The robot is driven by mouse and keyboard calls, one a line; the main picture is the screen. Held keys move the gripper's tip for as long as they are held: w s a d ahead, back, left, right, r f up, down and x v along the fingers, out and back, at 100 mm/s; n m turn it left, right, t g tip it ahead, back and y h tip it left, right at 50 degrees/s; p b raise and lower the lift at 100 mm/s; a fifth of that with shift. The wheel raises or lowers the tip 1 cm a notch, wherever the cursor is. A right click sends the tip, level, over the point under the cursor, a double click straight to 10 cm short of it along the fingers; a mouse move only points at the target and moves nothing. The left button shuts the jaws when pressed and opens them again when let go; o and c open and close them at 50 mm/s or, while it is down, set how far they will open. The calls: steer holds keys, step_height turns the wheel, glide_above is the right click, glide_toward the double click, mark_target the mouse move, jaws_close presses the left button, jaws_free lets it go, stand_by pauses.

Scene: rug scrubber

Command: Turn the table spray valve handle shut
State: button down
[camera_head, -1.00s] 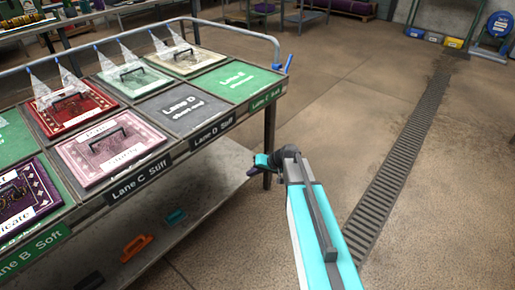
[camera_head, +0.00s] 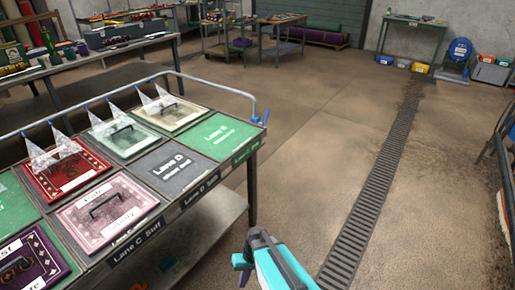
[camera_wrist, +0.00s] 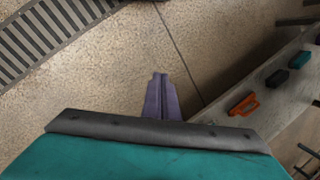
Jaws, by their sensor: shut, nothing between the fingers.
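The spray table (camera_head: 150,215) stands at the left in the head view. A grey spray pipe (camera_head: 215,88) runs along its far side, and clear water fans (camera_head: 72,143) come from blue nozzles on it. The small blue valve handle (camera_head: 265,117) is at the pipe's right end, by the table's far right corner; its exact angle is too small to tell. My gripper (camera_head: 242,264) is low in front of the table's right end, well apart from the handle. In the wrist view my purple fingers (camera_wrist: 160,76) are shut and empty, above the floor.
Rug samples (camera_head: 103,208) lie on the table's lane panels. An orange tool (camera_wrist: 243,104) and dark and teal blocks lie on its lower shelf. A drain grate (camera_head: 375,200) crosses the floor at the right. The floor between is clear. Benches stand at the back.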

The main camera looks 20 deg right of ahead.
steer(key=s+r+g+h+p, duration=0.1)
steer(key=s+r+p, duration=0.1)
steer(key=s, duration=0.5)
steer(key=s+d+r+g+h+p, duration=0.1)
steer(key=s+r+p, duration=0.2)
steer(key=s+p, duration=0.2)
steer(key=s+r+n+g+h+p, duration=0.1)
steer(key=s+r+g+p, duration=0.1)
steer(key=s, duration=0.6)
steer(key=shift+s+d+r+p, duration=0.15)
steer(key=shift+s+d+p, duration=0.15)
steer(key=shift+p, duration=0.45)
steer(key=shift+a, duration=0.15)
